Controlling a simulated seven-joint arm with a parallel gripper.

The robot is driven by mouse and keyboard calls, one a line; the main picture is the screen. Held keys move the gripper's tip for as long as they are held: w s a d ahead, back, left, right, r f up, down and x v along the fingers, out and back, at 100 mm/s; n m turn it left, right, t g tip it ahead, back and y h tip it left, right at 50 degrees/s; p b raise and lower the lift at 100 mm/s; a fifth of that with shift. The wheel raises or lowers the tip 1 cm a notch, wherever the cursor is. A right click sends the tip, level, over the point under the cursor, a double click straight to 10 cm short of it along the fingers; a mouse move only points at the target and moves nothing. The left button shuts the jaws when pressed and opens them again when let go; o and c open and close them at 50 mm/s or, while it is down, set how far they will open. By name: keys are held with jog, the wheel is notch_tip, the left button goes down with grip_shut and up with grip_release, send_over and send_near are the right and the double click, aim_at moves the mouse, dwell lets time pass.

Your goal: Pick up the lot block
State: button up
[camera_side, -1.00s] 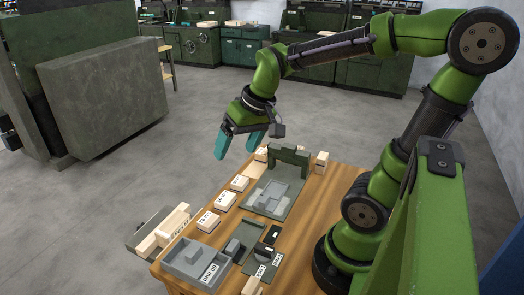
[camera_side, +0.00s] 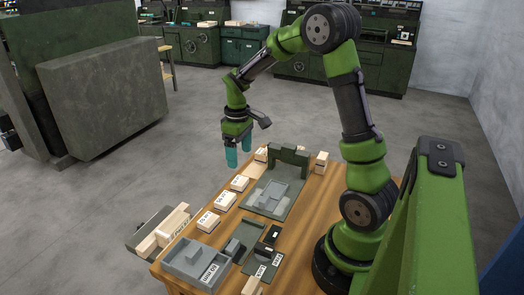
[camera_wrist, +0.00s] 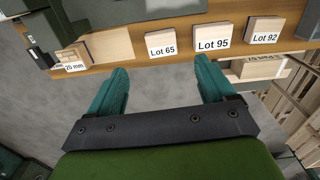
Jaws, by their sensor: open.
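Three pale wooden lot blocks stand in a row along the table's edge. In the wrist view they read Lot 65 (camera_wrist: 162,43), Lot 95 (camera_wrist: 212,38) and Lot 92 (camera_wrist: 264,30). The side view shows the row as a far block (camera_side: 240,183), a middle block (camera_side: 225,200) and a near block (camera_side: 208,221). My gripper (camera_side: 239,157) hangs above and beyond the far block, with its teal fingers pointing down. In the wrist view my gripper (camera_wrist: 162,66) is open and empty, with bare floor between its fingers. It touches no block.
A 20 mm block (camera_wrist: 72,57) stands left of the lots. A green bridge-shaped fixture (camera_side: 289,156) stands at the table's far end. A grey tray (camera_side: 183,262) and small dark parts lie nearer. A side bin (camera_side: 140,240) holds wooden pieces.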

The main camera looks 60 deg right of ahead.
aim_at(240, 180)
jog(key=f, duration=1)
jog(key=shift+w+a, duration=0.15)
jog(key=shift+w, duration=0.05)
jog(key=c, duration=1.1)
